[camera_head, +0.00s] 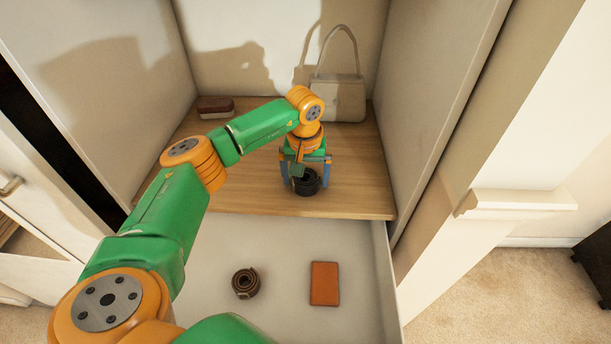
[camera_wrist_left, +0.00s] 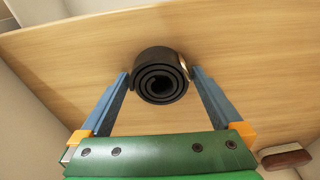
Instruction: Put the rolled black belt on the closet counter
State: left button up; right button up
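The rolled black belt (camera_head: 307,187) is on the wooden closet counter (camera_head: 240,196), near its front edge, with its coil opening facing up. In the left wrist view the black belt (camera_wrist_left: 160,78) shows its spiral between my fingertips. My left gripper (camera_head: 306,172) is over the counter with one finger on each side of the belt. The fingers stand wider than the roll in the head view, so the gripper looks open around it. It also shows in the left wrist view (camera_wrist_left: 159,75). Contact at the fingertips is hard to tell. My right gripper is not in view.
A beige handbag (camera_head: 345,98) and a dark red-brown item (camera_head: 216,107) stand at the counter's back. Below, an open white drawer (camera_head: 285,250) holds a rolled brown belt (camera_head: 245,283) and an orange-brown wallet-like item (camera_head: 324,284). Closet walls bound both sides. The counter's right front is clear.

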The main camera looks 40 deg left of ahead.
aim_at(305, 181)
pick_arm(q)
notch_tip(305, 181, up, 12)
jog(key=s, duration=0.1)
jog(key=shift+d+r, duration=0.15)
jog(key=shift+d, duration=0.2)
jog(key=shift+s, duration=0.1)
